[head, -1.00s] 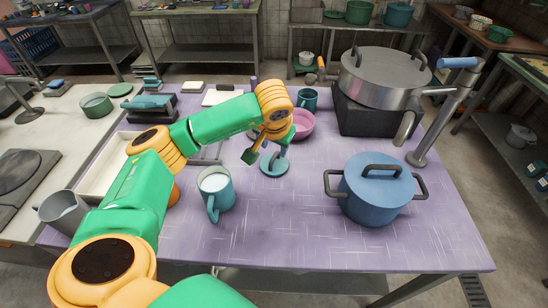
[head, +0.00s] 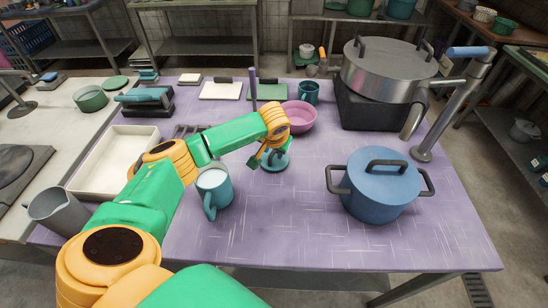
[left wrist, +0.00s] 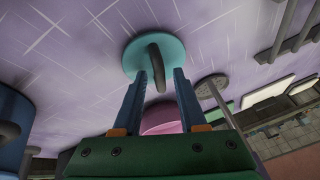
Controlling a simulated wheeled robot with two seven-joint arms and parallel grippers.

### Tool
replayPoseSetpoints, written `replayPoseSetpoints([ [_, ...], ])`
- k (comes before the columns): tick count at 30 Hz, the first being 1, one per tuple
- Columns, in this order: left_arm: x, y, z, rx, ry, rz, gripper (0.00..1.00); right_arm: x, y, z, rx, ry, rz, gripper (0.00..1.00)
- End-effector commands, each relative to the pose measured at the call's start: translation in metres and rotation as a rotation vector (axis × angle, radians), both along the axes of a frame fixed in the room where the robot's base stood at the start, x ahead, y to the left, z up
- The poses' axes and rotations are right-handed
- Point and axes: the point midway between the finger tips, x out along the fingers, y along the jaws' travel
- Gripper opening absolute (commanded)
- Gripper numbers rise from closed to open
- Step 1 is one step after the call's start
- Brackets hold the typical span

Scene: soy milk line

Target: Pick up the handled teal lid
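The teal lid (head: 277,166) is a round disc with a loop handle, lying flat on the purple table near its middle. In the head view my left gripper (head: 268,158) is over it and partly hides it. In the left wrist view the lid (left wrist: 143,46) is straight ahead, with its dark-looking handle (left wrist: 157,66) standing up from the disc. The two fingers of my left gripper (left wrist: 160,74) are apart, and the handle shows between their tips. I cannot tell whether a finger touches it. My right gripper is in neither view.
A teal mug (head: 214,187) with white liquid stands left of the lid. A pink bowl (head: 300,116) and another teal mug (head: 308,92) are behind it. A lidded blue pot (head: 378,186) stands to the right. The table front is clear.

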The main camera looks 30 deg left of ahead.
Motion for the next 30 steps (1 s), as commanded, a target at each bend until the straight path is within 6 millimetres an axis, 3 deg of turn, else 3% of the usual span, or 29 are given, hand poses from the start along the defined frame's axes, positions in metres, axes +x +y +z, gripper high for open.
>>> replayPoseSetpoints([
  [1,0.0,0.0,0.0,0.0,0.0,0.0,0.24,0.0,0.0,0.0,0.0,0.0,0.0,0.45],
  [4,0.0,0.0,0.0,0.0,0.0,0.0,0.0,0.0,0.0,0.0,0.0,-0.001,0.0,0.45],
  [17,0.001,0.0,0.004,0.001,-0.002,0.001,0.0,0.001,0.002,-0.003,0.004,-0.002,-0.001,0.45],
  [22,0.002,0.0,0.028,0.002,-0.009,0.0,0.0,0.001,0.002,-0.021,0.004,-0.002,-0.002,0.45],
  [30,-0.062,-0.018,0.094,0.002,-0.008,-0.005,0.0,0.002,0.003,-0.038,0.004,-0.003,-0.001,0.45],
])
